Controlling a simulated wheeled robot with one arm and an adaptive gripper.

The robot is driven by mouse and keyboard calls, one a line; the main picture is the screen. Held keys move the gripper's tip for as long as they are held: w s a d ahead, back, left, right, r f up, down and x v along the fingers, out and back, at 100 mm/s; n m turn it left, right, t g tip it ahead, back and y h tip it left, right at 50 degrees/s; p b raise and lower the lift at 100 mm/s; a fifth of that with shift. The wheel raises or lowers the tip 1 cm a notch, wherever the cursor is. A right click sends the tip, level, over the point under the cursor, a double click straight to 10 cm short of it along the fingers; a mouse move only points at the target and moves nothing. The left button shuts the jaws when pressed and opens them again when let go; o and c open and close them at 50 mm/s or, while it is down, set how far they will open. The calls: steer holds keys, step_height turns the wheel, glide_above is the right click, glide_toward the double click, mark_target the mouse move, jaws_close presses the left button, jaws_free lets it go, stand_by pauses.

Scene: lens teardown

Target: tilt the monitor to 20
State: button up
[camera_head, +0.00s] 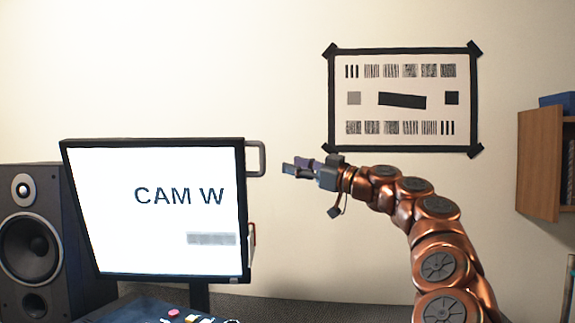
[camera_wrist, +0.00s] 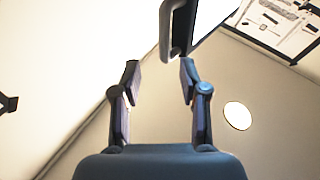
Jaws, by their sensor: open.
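The monitor (camera_head: 108,210) stands at the left in the head view, its bright screen reading "CAM W". A grey loop handle (camera_head: 262,158) sticks out from its upper right edge. My gripper (camera_head: 287,168) is open and empty, just right of the handle, with a small apparent gap. In the wrist view my gripper (camera_wrist: 158,75) has its two fingers apart. The handle (camera_wrist: 168,30) shows ahead of them, nearer the right finger, and the monitor's bright screen (camera_wrist: 205,14) shows beside it. Contact cannot be told.
A black speaker (camera_head: 35,235) stands left of the monitor. A control panel (camera_head: 150,312) with coloured buttons lies below it. A framed test chart (camera_head: 365,98) hangs on the wall behind my arm. A wooden cabinet (camera_head: 538,160) is at the right.

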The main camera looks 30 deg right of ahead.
steer(key=shift+v, duration=1.95)
